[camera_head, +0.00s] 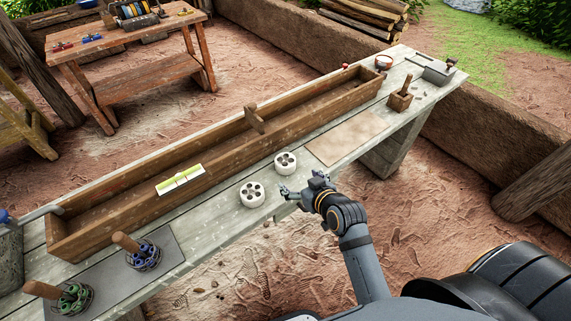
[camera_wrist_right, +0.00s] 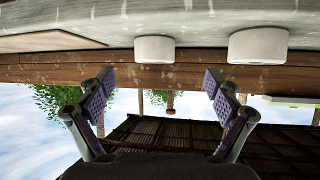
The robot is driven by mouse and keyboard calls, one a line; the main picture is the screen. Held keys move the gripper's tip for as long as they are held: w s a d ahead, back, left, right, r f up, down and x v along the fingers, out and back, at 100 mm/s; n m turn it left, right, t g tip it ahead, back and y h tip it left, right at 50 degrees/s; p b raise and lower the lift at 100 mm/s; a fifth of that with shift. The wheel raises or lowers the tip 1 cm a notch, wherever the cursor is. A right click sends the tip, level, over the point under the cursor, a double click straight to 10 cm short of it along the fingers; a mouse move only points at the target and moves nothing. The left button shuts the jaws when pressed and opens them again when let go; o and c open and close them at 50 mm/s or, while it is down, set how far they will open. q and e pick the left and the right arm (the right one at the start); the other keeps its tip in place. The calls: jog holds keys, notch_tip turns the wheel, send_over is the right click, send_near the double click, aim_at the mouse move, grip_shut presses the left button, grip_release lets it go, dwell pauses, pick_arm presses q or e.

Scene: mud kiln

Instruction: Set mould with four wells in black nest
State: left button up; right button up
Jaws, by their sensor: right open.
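Two white round moulds with dark wells stand on the grey plank table (camera_head: 222,216). One mould (camera_head: 252,194) is nearer the front left, the other mould (camera_head: 285,163) a little behind and to its right. The wells are too small to count surely. Both moulds show from the side in the right wrist view, which is upside down: the front left one (camera_wrist_right: 257,46) and the other one (camera_wrist_right: 154,49). My right gripper (camera_head: 300,186) is open and empty at the table's front edge, just right of the moulds and touching neither. Its spread fingers (camera_wrist_right: 160,84) show there. I cannot pick out a black nest.
A long wooden trough (camera_head: 215,152) with a yellow-green level (camera_head: 180,180) lies behind the moulds. Two dark wire holders, with blue (camera_head: 144,257) and green (camera_head: 74,298) pieces, sit at front left. A bare brown board (camera_head: 346,137) lies right of the moulds; a small wooden box (camera_head: 400,101) stands beyond.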

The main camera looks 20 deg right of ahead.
aim_at(285, 159)
jog(key=shift+w+a+r+t, duration=0.15)
jog(key=shift+w+r+t, duration=0.25)
jog(key=shift+w+r, duration=0.15)
jog(key=x, duration=0.5)
jog(key=shift+w+f, duration=0.15)
jog(key=shift+w, duration=0.1)
jog(key=x, duration=0.4)
jog(key=shift+w+d+p, duration=0.3)
jog(key=shift+w, duration=0.35)
jog(key=shift+s, duration=0.1)
jog(key=shift+c, duration=0.4)
jog(key=c, duration=1.5)
jog(key=shift+r, duration=0.35)
notch_tip(285, 159, up, 3)
jog(key=d+v, duration=0.1)
jog(key=v, duration=0.4)
jog(key=w+d+r+p+v, duration=0.1)
jog(key=v, duration=0.5)
jog(key=d+r+v, duration=0.1)
jog(key=v, duration=0.4)
jog(key=shift+r, duration=0.15)
